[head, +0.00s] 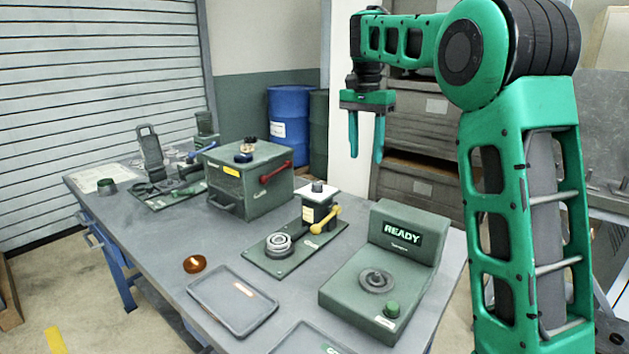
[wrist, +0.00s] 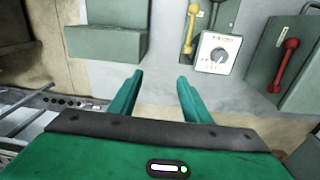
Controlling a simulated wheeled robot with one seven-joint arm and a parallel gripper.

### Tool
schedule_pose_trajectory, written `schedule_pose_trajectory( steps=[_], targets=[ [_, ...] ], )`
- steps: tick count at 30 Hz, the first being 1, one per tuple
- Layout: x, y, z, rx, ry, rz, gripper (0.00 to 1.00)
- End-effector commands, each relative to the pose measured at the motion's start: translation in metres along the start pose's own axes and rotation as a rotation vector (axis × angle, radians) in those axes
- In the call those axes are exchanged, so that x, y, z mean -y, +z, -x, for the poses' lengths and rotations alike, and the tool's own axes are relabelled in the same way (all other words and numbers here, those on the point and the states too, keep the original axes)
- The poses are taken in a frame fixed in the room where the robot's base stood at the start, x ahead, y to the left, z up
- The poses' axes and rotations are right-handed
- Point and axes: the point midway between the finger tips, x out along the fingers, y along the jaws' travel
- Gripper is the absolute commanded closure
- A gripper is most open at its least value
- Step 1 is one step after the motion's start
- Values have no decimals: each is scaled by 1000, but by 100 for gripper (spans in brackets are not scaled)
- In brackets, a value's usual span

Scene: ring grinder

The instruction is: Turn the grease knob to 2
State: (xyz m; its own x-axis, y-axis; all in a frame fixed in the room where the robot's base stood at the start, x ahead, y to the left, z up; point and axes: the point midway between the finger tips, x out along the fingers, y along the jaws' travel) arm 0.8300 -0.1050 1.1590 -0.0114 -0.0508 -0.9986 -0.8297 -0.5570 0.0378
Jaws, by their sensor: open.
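A small dark knob (head: 318,187) stands on a white plate on top of the green post unit with the yellow lever. In the wrist view, the white dial plate (wrist: 205,65) carries a grey knob (wrist: 218,55) with marks around it. The marks and the knob's setting are too small to read. My gripper (head: 366,155) hangs fingers down, open and empty, above and beyond the table's back edge. In the wrist view, my open fingers (wrist: 160,78) are apart from the knob, which lies up and to the right of them.
The yellow lever (head: 326,223) is close beside the knob. The green box with a red lever (head: 276,172) stands left of it. The READY unit (head: 385,275) stands right. An empty grey tray (head: 232,302) and an amber dish (head: 194,264) lie in front.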

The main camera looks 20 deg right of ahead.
Motion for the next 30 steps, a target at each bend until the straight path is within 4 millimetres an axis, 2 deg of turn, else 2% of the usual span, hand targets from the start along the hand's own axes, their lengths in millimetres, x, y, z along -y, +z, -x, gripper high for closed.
schedule_pose_trajectory(
  steps=[1, 3, 6, 10, 13, 17, 20, 30],
  targets=[
    [27, 2, 1, 3, -4, -14, 56],
    [57, 8, 4, 10, -12, -41, 56],
    [91, 17, 6, 21, -21, -72, 56],
    [119, 27, 6, 33, -30, -101, 56],
    [129, 31, 6, 37, -34, -112, 56],
    [132, 33, 0, 41, -34, -116, 56],
    [132, 33, -12, 41, -32, -117, 56],
    [133, 35, -71, 40, -32, -116, 56]
  ],
)
